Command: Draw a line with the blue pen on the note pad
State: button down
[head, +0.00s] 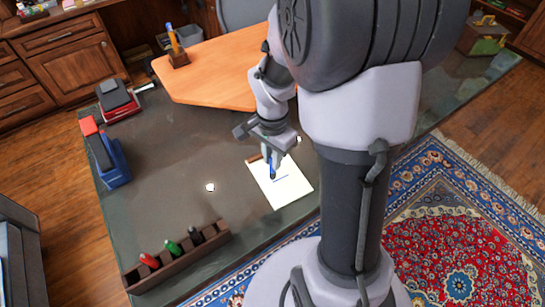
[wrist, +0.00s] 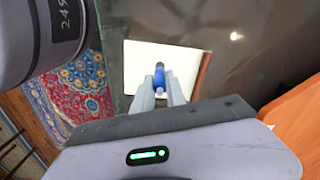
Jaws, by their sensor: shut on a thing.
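The blue pen (head: 272,168) is upright between the fingers of my gripper (head: 268,148), which is shut on it. In the wrist view, the pen (wrist: 159,78) shows between the two grey fingertips (wrist: 160,92), over the white paper. The note pad (head: 285,192) lies on the dark desk top below, with a brown strip at its far edge. A short blue line (head: 281,178) shows on the paper, just right of the pen's lower end. I cannot tell whether the tip touches the paper. The pad also shows in the wrist view (wrist: 138,62).
A brown tray (head: 190,262) with red, green and black items stands at the desk's front left. A blue and red stapler-like object (head: 112,160) and a red and black device (head: 119,101) stand at left. A raised orange-brown board (head: 205,75) lies behind my arm. The desk left of the pad is mostly clear.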

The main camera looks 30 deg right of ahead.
jog(key=shift+f+b, duration=0.35)
dwell(0.4)
jog(key=shift+d, duration=0.15)
jog(key=shift+d, duration=2.65)
jog(key=shift+a, duration=2.85)
jog(key=shift+r, duration=0.15)
notch_tip(320, 180, up, 8)
jog(key=p, duration=0.6)
jog(key=shift+f, duration=0.25)
